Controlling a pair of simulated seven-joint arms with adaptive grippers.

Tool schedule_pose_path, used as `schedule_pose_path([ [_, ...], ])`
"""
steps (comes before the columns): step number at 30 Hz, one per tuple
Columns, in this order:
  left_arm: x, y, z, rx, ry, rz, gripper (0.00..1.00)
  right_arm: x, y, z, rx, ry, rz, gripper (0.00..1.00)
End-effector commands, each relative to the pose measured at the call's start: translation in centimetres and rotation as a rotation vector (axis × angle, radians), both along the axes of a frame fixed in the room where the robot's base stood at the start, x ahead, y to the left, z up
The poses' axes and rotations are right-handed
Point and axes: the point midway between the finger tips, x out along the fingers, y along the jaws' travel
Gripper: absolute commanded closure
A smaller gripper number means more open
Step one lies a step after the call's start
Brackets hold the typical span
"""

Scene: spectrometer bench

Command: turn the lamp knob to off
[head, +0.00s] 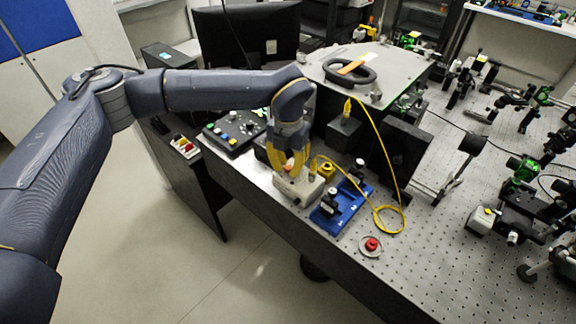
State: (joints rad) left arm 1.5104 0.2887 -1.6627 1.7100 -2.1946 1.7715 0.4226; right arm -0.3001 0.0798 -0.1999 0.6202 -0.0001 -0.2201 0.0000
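My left gripper (287,172) points down over a small pale box (299,190) near the front left edge of the bench. Its two yellow-padded fingers come down at the box's top. The fingers hide part of the box, and I cannot make out a lamp knob or whether the fingertips touch one. I cannot tell whether the fingers are open or shut on something. A small orange-red part (312,169) shows on the box just right of the fingers. My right gripper is not in view.
A dark control panel (236,131) with coloured buttons lies left of the gripper. A blue plate (341,208) with black parts, a yellow cable (379,140) and a red button (371,244) lie to the right. The perforated bench (440,275) is clear at front right.

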Motion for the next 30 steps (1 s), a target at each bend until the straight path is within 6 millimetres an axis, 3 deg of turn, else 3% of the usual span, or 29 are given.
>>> schedule_pose_path([
  [1, 0.0, 0.0, 0.0, 0.0, 0.001, 0.0, 0.78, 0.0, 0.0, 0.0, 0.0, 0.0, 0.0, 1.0],
  [6, 0.0, 0.0, -0.1, 0.0, 0.001, 0.0, 0.59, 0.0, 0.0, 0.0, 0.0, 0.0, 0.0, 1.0],
  [17, 0.0, 0.0, 0.6, 0.0, 0.001, 0.0, 0.59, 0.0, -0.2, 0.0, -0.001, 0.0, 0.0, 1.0],
  [30, 0.0, 0.0, 7.7, 0.0, -0.002, -0.001, 0.59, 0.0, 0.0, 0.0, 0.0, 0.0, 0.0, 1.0],
])
